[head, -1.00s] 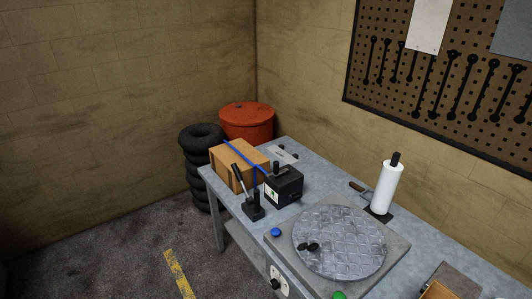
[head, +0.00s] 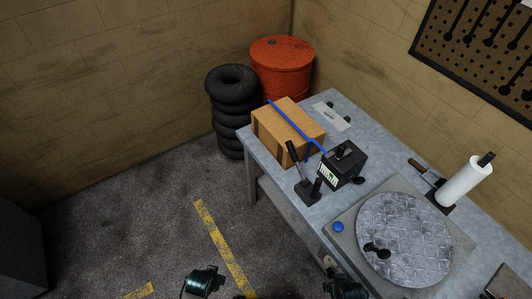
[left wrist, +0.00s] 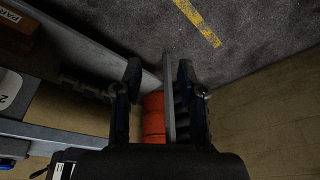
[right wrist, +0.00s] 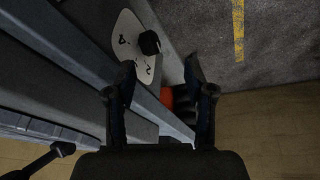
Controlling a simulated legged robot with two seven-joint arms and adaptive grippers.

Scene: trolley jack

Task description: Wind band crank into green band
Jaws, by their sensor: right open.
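The strapping unit is a black box (head: 345,165) on the bench, joined to a blue band (head: 297,126) that runs over a cardboard box (head: 285,132). A pale gauge label with some green (head: 327,175) is on its front face. Dark handle parts show on its top and right side; I cannot tell which is the crank. My left gripper (head: 203,281) is low in front of the bench, over the floor, apart from the unit. It is open and empty in the left wrist view (left wrist: 160,70). My right gripper (head: 346,289) is at the bench's front edge, open and empty in the right wrist view (right wrist: 160,74).
A black lever stand (head: 307,188) stands just left of the unit. A round metal turntable (head: 405,238) with a blue button (head: 338,227) fills the bench front. A paper roll (head: 465,183) stands at right. Tyres (head: 231,104) and a red drum (head: 281,66) stand behind.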

